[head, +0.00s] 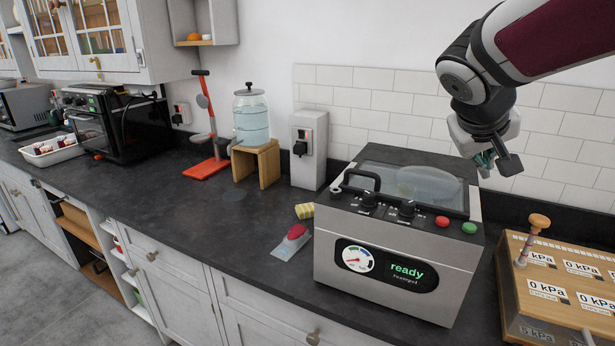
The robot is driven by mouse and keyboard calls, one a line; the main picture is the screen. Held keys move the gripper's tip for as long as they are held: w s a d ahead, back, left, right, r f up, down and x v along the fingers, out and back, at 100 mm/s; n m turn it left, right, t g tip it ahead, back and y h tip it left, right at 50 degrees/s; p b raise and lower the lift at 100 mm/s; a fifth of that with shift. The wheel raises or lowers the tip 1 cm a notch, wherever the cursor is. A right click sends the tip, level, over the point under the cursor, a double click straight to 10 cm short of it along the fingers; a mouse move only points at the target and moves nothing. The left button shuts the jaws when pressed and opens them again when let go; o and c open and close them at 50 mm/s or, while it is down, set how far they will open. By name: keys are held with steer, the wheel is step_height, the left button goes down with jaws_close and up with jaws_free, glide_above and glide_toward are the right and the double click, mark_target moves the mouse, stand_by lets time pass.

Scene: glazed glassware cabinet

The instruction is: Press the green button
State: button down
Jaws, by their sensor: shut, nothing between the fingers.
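The green button (469,228) sits at the front right corner of the top of a grey vacuum machine (400,282). A red button (442,221) is just left of it. The machine's front display (406,270) reads "ready" in green, beside a round gauge. Its see-through lid (412,185) looks closed, with a pale shape under it. My gripper (485,160) is shut and empty, pointing down above the machine's back right side. It is apart from the green button, higher up and farther back.
A wooden box with "0 kPa" labels (562,310) and an upright knobbed handle (538,222) stands right of the machine. A red-handled item (293,240) and a yellow roll (305,211) lie left of it.

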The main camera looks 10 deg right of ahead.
steer(key=b, duration=0.4)
glide_above(465, 225)
step_height(465, 225, down, 7)
steer(key=shift+w+d+r, duration=0.1)
steer(key=shift+w, duration=0.05)
steer(key=shift+f+b, duration=0.75)
steer(key=shift+f, duration=0.25)
stand_by(0.5)
steer(key=shift+f+b, duration=0.45)
steer(key=shift+f+b, duration=0.45)
stand_by(0.7)
steer(key=shift+r, duration=0.1)
steer(key=shift+r+p, duration=0.5)
steer(key=shift+r, duration=0.35)
